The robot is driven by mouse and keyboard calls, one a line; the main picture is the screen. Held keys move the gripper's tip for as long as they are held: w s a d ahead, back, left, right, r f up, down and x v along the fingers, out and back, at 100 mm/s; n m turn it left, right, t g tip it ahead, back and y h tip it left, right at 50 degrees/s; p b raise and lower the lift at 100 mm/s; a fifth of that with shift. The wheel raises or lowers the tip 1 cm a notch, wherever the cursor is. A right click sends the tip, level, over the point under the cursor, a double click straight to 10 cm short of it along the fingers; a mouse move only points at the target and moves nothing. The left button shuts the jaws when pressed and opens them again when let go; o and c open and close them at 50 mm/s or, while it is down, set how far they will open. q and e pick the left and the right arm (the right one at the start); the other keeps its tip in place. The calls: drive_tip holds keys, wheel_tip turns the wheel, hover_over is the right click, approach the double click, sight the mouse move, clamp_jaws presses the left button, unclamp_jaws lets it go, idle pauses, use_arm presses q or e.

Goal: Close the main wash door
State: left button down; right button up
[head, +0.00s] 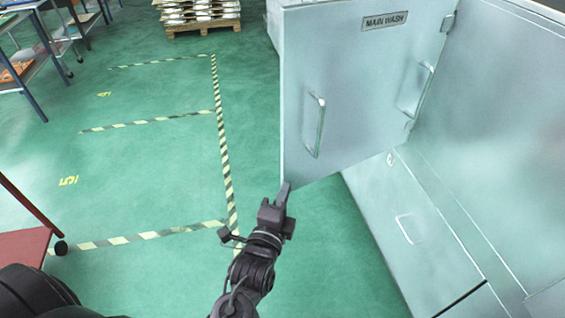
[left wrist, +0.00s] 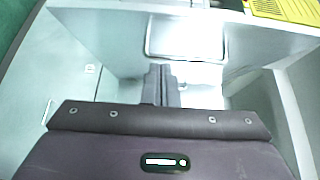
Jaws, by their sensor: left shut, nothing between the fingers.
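The main wash door (head: 360,70) is a pale metal panel with a "MAIN WASH" label (head: 385,20). It stands swung out from the metal cabinet (head: 500,130), with hinges along its right edge. A bar handle (head: 316,126) is near its free left edge, and a second handle shape (head: 415,92) shows near the hinge side. My left gripper (head: 284,192) is shut and empty at the door's lower left corner; I cannot tell whether it touches. In the left wrist view its closed fingers (left wrist: 161,84) point at pale metal surfaces. My right gripper is not in view.
Lower cabinet fronts with a handle (head: 408,229) are below the door. The green floor (head: 150,170) left of the door is clear, with striped tape lines. A pallet (head: 200,20) stands at the back, carts (head: 35,65) at the upper left, and a red cart (head: 22,245) at the left edge.

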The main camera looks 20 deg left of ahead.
use_arm(q)
drive_tip(key=p, duration=0.2)
approach(290, 147)
drive_tip(key=w+d, duration=0.3)
drive_tip(key=shift+w+a+r+p, duration=0.1)
drive_tip(key=shift+w+a+p, duration=0.6)
drive_tip(key=shift+w+a, duration=0.7)
drive_tip(key=shift+a, duration=0.25)
